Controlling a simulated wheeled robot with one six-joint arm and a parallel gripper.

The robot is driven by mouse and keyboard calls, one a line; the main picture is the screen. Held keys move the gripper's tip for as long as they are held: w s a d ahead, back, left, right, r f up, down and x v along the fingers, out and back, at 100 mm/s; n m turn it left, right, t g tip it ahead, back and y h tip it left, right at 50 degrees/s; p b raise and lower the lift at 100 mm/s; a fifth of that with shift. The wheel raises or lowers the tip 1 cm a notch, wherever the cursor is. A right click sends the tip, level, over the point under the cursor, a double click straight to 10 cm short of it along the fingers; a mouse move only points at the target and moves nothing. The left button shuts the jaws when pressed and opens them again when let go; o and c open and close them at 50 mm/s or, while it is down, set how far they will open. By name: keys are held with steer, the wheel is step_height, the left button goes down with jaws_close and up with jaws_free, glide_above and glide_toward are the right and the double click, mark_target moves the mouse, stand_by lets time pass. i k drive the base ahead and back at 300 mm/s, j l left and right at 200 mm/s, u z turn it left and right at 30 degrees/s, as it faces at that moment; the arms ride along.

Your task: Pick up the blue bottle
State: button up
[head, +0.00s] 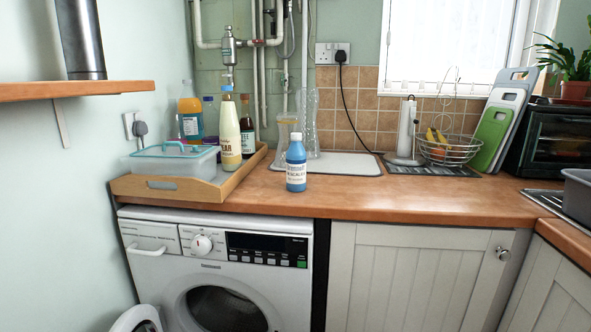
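The blue bottle (296,164) stands upright near the front edge of the wooden worktop, above the right side of the washing machine. It has a white cap and a white label with dark print. Nothing stands in front of it. My gripper is not in view.
A wooden tray (150,187) left of the bottle holds a lidded plastic box (170,162) and several bottles. A white board (348,165) with clear glassware lies behind it. A wire fruit basket (450,150) stands farther right. The worktop (420,199) right of the bottle is clear.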

mark_target(297, 155)
steer(key=i+l+z, duration=0.2)
steer(key=i+l, duration=0.5)
